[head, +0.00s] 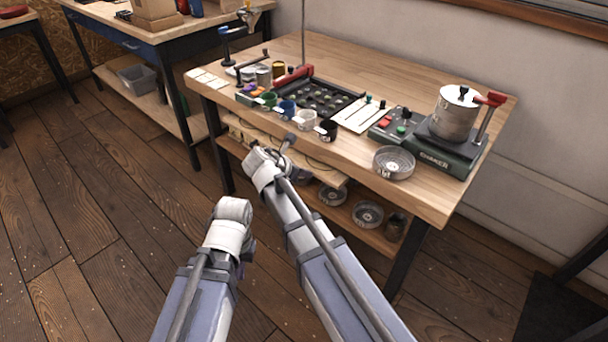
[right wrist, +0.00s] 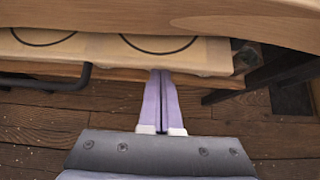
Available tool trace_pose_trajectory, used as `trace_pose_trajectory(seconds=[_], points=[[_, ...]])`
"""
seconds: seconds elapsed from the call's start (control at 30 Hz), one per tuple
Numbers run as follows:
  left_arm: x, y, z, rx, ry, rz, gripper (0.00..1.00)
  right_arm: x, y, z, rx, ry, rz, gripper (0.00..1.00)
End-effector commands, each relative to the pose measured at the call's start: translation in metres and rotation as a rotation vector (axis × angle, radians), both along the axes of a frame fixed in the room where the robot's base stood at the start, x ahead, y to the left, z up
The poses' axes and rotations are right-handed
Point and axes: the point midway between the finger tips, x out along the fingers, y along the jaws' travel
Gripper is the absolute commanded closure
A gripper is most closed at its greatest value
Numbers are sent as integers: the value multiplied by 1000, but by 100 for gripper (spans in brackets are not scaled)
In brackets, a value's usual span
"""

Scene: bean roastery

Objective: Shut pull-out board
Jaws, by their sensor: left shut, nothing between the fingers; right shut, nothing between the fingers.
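The pull-out board (head: 240,128), pale wood with dark ring outlines, sits just under the roasting table's top and sticks out past its front edge. In the right wrist view the board (right wrist: 120,52) shows two rings, and a dark bar handle lies below its front edge at the left. My right gripper (right wrist: 160,72) is shut and empty, its tips at the board's front edge; I cannot tell whether they touch. In the head view its arm partly covers the board. My left gripper (head: 235,208) is low in front of the table, apart from the board, its fingers hard to make out.
The table (head: 450,205) holds cups, a dark tray, a control box and a roaster pot (head: 455,115). A round metal tin (head: 394,162) stands near its front edge. A lower shelf (head: 380,243) holds more tins. The floor at left is clear.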

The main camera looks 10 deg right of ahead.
Motion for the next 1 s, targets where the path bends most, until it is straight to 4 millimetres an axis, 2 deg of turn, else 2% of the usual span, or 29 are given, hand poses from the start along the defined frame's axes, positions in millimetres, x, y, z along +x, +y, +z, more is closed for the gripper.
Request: trace_pose_trajectory(seconds=[0.23,0.53,1.0], points=[[0,0,0,0,0,0,100,3,-4,0,0,0,-1,100],[0,0,0,0,0,0,100,27,-37,0,-1,-1,-3,100],[0,0,0,0,0,0,100,25,-37,1,-4,-2,-2,100]])
